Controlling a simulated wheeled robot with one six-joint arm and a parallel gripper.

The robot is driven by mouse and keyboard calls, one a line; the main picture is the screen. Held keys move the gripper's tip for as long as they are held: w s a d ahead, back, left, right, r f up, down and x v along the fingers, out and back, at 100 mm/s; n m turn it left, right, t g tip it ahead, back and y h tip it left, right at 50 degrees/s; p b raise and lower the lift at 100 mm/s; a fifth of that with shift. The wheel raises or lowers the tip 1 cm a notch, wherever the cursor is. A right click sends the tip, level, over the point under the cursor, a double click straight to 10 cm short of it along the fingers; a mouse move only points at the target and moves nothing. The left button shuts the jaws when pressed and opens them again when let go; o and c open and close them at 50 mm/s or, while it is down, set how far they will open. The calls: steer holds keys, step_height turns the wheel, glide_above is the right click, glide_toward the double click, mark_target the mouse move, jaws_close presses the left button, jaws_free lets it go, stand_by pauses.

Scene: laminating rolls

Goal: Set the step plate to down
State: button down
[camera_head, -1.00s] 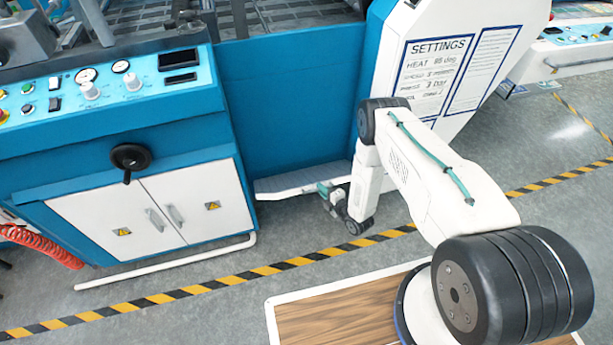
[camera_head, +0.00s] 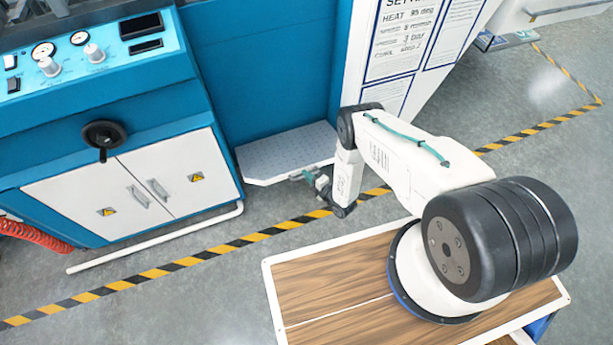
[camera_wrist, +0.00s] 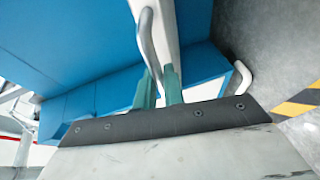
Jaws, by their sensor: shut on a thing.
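The step plate (camera_head: 282,152) is a grey textured plate with a pale rim, at the foot of the blue machine in the head view. It now looks broad and near level; its exact tilt is hard to tell. My gripper (camera_head: 311,178) is at its front edge, toward the right. In the wrist view the teal fingers of my gripper (camera_wrist: 160,76) are shut at a white part with a curved handle (camera_wrist: 148,42), which seems to be the plate's edge. The exact contact is partly hidden by the fingers.
A white rail (camera_head: 155,238) runs low along the cabinet (camera_head: 130,180), left of the plate. The white settings panel (camera_head: 415,45) rises behind my arm. Yellow-black tape (camera_head: 215,255) crosses the grey floor, which is clear in front of the plate.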

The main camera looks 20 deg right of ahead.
steer(key=c, duration=1.5)
jaws_free()
steer(key=shift+a, duration=0.3)
steer(key=v, duration=0.8)
steer(key=shift+d, duration=0.2)
